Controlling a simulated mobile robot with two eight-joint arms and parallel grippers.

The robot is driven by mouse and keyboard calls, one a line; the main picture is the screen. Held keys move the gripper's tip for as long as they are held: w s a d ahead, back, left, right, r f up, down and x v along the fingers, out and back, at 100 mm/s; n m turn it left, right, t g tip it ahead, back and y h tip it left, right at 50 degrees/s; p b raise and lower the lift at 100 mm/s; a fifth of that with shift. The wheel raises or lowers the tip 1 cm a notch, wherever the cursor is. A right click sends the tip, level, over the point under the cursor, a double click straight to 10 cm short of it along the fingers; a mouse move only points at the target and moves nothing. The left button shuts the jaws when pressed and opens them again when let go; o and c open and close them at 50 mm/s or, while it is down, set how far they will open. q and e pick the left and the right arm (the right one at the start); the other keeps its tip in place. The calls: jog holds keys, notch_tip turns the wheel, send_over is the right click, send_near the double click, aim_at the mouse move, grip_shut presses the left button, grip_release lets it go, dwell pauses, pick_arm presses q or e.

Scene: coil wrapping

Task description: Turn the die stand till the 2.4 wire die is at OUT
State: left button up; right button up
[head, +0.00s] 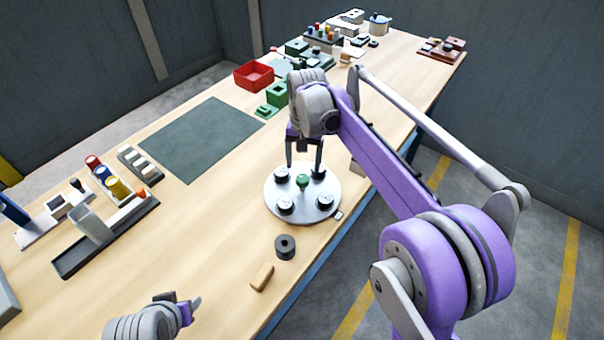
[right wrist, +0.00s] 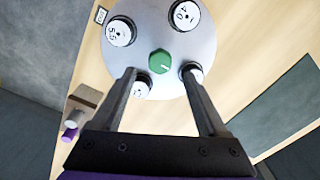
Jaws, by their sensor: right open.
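The die stand (head: 270,205) is a round pale disc near the table's right edge, with several black dies with white faces around a green centre knob (head: 302,181). It also shows in the right wrist view (right wrist: 160,38), with the green knob (right wrist: 160,63) at its middle. The OUT tag (right wrist: 101,15) is beside the disc; the die (right wrist: 120,33) nearest it has a marking I cannot read surely. Another die (right wrist: 185,14) seems to read 40. My right gripper (head: 304,168) is open above the disc, fingers apart near the knob. My left gripper (head: 182,304) is at lower left, its opening unclear.
A black ring (head: 285,247) and a tan block (head: 262,277) lie in front of the stand. A dark mat (head: 203,138) lies behind left.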

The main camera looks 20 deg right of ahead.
aim_at(303, 178)
notch_tip(303, 178, down, 6)
jog(key=shift+w+r, duration=0.1)
jog(key=shift+r, duration=0.15)
grip_shut()
dwell(0.4)
dwell(1.0)
